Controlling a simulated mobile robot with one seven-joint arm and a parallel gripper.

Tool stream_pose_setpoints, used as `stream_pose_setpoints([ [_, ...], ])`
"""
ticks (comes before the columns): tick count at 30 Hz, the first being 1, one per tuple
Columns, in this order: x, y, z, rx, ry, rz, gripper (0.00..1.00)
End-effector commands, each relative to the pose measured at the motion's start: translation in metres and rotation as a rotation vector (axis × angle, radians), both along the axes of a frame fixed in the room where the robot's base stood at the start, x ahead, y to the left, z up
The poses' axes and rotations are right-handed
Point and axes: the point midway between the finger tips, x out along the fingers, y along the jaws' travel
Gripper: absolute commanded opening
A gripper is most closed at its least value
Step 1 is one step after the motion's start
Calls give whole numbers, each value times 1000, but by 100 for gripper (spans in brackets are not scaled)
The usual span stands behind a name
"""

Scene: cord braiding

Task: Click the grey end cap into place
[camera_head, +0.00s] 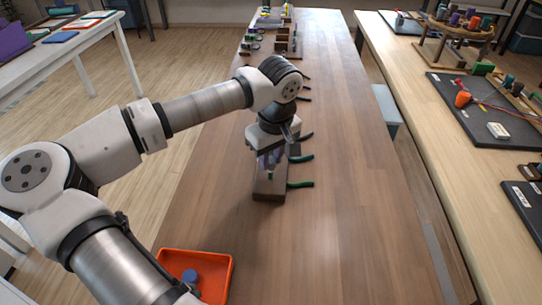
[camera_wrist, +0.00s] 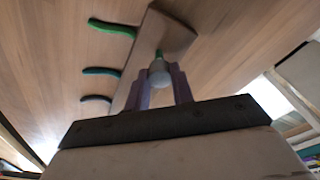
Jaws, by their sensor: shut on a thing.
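The grey end cap (camera_wrist: 159,73) sits between the purple fingers of my gripper (camera_wrist: 160,85) in the wrist view. The fingers are shut on it. A short green cord end (camera_wrist: 158,53) shows just beyond the cap, in line with it; I cannot tell whether they touch. Below is a narrow brown wooden block (camera_wrist: 170,33), also seen in the head view (camera_head: 268,192). In the head view my gripper (camera_head: 269,170) points down at the block's near end, and the cap is hidden or too small to make out. A bit of green shows just below the fingertips.
A green cord (camera_head: 300,185), a teal cord (camera_head: 301,158) and more dark cords stick out right of the block and beyond. An orange tray (camera_head: 228,270) with a blue round piece (camera_head: 190,276) stands at the near left. The table's right side is clear.

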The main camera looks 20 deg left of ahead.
Motion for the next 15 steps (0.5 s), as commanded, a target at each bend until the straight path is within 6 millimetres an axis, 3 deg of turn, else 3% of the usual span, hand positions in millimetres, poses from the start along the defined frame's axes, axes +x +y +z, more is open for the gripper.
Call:
stream_pose_setpoints([
  [15,0,0,-11,0,0,0,0],
])
